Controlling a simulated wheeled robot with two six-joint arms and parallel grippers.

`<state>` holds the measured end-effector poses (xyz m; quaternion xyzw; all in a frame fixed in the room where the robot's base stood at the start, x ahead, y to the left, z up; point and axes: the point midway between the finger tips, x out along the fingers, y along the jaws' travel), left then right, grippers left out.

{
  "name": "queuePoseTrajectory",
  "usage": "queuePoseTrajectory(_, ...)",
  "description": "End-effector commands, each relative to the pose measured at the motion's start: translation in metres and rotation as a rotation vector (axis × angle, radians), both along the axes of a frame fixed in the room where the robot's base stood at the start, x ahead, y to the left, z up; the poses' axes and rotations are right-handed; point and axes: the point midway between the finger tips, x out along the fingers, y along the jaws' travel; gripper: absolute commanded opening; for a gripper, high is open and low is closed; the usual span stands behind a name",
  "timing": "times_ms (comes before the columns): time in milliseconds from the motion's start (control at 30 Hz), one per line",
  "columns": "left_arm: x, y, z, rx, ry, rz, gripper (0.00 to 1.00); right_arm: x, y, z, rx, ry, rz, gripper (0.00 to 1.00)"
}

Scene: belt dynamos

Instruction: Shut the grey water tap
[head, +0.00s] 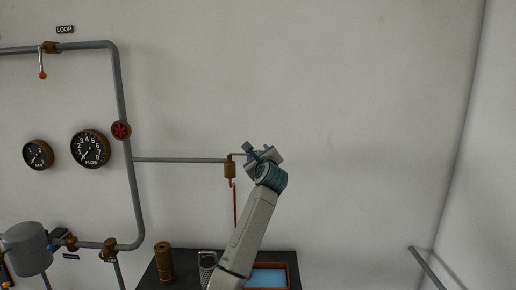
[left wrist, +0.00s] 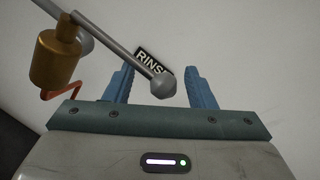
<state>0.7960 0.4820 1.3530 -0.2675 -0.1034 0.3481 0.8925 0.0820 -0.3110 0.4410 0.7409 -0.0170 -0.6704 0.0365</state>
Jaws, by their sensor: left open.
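The tap has a brass body (head: 230,171) at the end of a thin grey wall pipe in the head view. The body also shows at the upper left of the left wrist view (left wrist: 56,60). Its grey lever (left wrist: 130,53) slants down to the right there and ends in a grey ball. My left gripper (head: 259,150) is open just right of the tap. In the left wrist view its two blue fingers stand apart, with the lever's ball end (left wrist: 163,86) appearing between them. I cannot tell whether either finger touches it. My right gripper is out of view.
A RINSE label (left wrist: 151,63) is on the wall behind the lever. A thin reddish spout (head: 235,205) hangs below the tap. A dark counter (head: 190,283) with an orange-rimmed blue basin (head: 270,278) lies below. A red handwheel (head: 121,130) and gauges (head: 90,149) are at left.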

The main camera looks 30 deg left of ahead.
Motion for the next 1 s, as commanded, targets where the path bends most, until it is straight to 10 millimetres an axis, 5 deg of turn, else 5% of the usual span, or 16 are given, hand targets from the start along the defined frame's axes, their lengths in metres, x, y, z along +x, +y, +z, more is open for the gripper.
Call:
queuePoseTrajectory(467,0.0114,0.0109,-0.0005,0.001,-0.001,0.0,0.5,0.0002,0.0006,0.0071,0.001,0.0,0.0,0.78)
queuePoseTrajectory(733,0.0112,0.0107,-0.0001,0.001,-0.001,0.0,0.0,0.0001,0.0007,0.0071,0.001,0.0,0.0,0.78)
queuePoseTrajectory(1000,0.0109,0.0112,0.001,0.004,-0.002,0.001,0.0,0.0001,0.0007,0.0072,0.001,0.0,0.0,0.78)
